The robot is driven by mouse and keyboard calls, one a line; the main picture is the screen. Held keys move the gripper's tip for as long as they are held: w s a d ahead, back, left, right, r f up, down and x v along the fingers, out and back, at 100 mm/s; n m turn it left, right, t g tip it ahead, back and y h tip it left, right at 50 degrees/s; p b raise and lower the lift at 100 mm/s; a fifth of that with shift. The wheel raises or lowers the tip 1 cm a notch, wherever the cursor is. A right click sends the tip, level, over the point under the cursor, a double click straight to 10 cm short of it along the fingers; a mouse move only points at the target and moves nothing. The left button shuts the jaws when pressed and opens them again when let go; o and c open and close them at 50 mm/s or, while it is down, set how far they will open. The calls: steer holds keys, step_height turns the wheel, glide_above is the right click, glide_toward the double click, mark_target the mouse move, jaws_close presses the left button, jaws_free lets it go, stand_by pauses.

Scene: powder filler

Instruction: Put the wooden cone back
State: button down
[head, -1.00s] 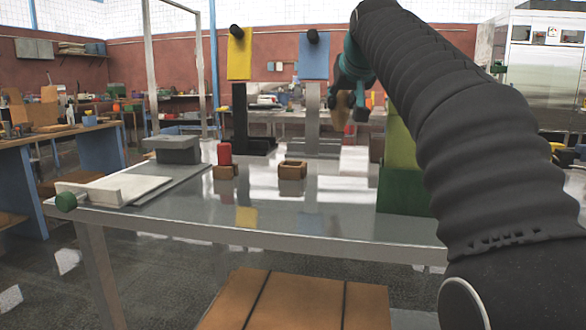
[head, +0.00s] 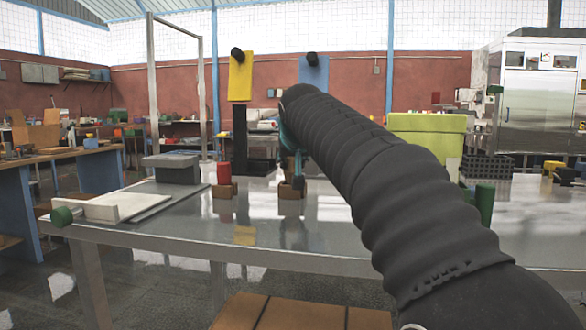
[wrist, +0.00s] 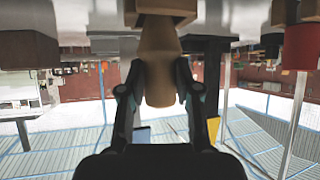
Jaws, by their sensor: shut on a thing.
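The wooden cone (wrist: 160,55) is between the two fingers of my gripper (wrist: 160,75), which is shut on it, in the wrist view. Its far end meets the square wooden holder (wrist: 166,8) at the top of that view; whether it is fully seated is hidden. In the head view my gripper (head: 292,165) points down over this holder (head: 286,192) on the metal table, and my arm largely hides the cone.
A red cylinder (head: 224,173) stands in a similar wooden holder (head: 223,191) just left. A grey block (head: 177,169) and a white tray (head: 112,205) are farther left. A yellow-green box (head: 428,123) and a dark crate (head: 487,166) are to the right.

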steer(key=shift+f, duration=0.4)
steer(key=shift+f, duration=0.1)
steer(key=shift+f+b, duration=0.3)
steer(key=shift+f, duration=0.15)
steer(key=c, duration=0.8)
jaws_free()
steer(key=shift+r, duration=0.4)
steer(key=v, duration=1.2)
steer(key=shift+r+p, duration=0.15)
steer(key=shift+p, duration=0.25)
